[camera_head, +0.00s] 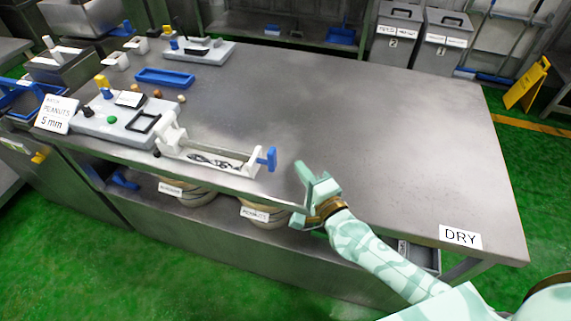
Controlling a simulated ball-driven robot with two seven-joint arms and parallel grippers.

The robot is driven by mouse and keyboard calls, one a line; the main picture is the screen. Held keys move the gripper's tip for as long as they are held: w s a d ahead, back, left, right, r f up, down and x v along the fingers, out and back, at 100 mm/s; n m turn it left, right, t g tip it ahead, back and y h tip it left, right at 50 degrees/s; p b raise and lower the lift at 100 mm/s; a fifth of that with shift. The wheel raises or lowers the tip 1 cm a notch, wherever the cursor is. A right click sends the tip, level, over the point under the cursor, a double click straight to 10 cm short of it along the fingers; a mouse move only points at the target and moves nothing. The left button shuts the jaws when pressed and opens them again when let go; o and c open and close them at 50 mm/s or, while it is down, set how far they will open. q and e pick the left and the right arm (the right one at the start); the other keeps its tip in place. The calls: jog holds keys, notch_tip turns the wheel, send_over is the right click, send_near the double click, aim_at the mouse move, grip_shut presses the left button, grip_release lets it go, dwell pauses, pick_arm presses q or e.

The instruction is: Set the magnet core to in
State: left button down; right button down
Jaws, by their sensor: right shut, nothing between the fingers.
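A white trough-shaped device (215,161) sits near the front edge of the steel table, left of centre. A blue handle (268,159) sticks out at its right end; I take it to be the magnet core's handle. Dark loops or bits lie in the trough. How far in or out the core sits cannot be told. My right gripper (309,173) is shut and empty at the table's front edge, to the right of the blue handle and apart from it. My left gripper is not in view.
A grey control panel (118,122) with buttons and a "PEANUTS 5 mm" sign (56,113) stands left of the device. A blue tray (165,78) lies behind it. Labelled tubs (262,213) stand under the table. The table's middle and right (400,130) are clear.

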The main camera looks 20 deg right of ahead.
aim_at(270, 160)
jog(key=w+a, duration=0.3)
jog(key=shift+w+a, duration=0.2)
jog(key=shift+a, duration=0.1)
jog(key=w+a, duration=0.2)
jog(key=a, duration=0.1)
jog(key=shift+s, duration=0.1)
dwell(0.5)
